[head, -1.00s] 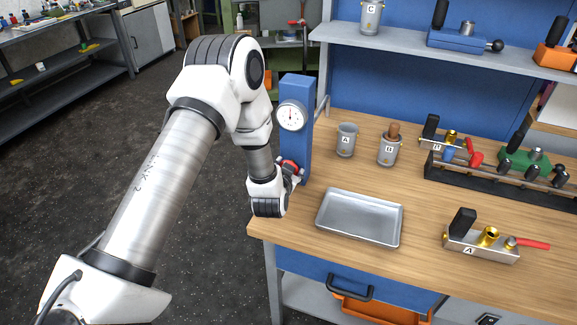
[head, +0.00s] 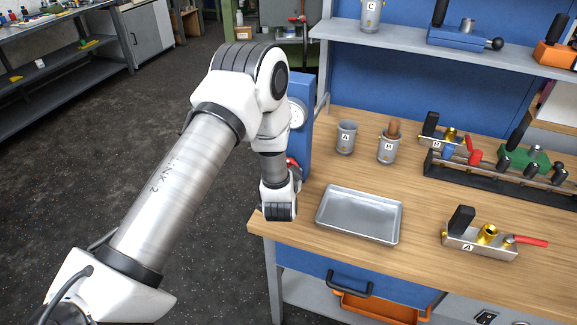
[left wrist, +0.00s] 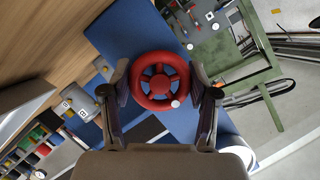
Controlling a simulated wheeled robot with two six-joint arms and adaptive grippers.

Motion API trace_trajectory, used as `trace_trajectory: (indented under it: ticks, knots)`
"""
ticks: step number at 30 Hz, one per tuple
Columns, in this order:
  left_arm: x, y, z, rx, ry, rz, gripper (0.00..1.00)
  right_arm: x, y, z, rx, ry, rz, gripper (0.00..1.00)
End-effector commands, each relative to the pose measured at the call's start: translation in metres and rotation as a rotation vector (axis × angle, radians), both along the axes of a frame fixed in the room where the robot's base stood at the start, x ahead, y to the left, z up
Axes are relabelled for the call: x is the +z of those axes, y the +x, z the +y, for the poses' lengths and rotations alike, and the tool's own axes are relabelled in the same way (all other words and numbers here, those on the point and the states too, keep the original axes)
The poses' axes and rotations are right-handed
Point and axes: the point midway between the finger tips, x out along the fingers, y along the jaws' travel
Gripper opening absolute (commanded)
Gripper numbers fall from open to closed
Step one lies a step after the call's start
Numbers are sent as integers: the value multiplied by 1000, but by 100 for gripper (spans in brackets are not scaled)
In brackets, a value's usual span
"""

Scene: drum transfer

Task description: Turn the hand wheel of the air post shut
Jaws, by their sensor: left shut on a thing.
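The blue air post (head: 303,140) stands at the left end of the workbench, with a round white gauge (head: 297,115) partly covered by my left arm. Its red hand wheel (left wrist: 160,80) shows whole in the left wrist view, with spokes and a pale knob (left wrist: 175,103) at its lower right rim. In the head view only a red sliver of it shows. My left gripper (left wrist: 159,75) has one finger on each side of the wheel and is shut on its rim. The fingertips are mostly hidden by my wrist in the head view. My right gripper is not in view.
A metal tray (head: 321,221) lies on the bench close to the right of my left wrist. Cups A (head: 346,138) and B (head: 388,149) stand behind it. Valve block A (head: 468,244) sits further right. Open floor (head: 70,170) lies left of the bench.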

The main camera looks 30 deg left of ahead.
Motion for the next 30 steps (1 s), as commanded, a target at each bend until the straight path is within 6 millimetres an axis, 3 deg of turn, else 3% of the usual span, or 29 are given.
trace_trajectory:
  ticks: [2, 3, 4, 17, 30]
  knots:
    - [0, 0, 0, -1, 1, 0, 25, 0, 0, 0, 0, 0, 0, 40]
    - [0, 0, 0, -1, 1, 0, 74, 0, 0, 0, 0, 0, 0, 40]
    - [0, 0, 0, -1, 1, 0, 85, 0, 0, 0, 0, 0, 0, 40]
    - [2, -6, -4, -1, 0, 2, 86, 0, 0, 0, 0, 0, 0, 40]
    - [31, -89, -49, -4, 3, 3, 86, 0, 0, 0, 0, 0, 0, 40]
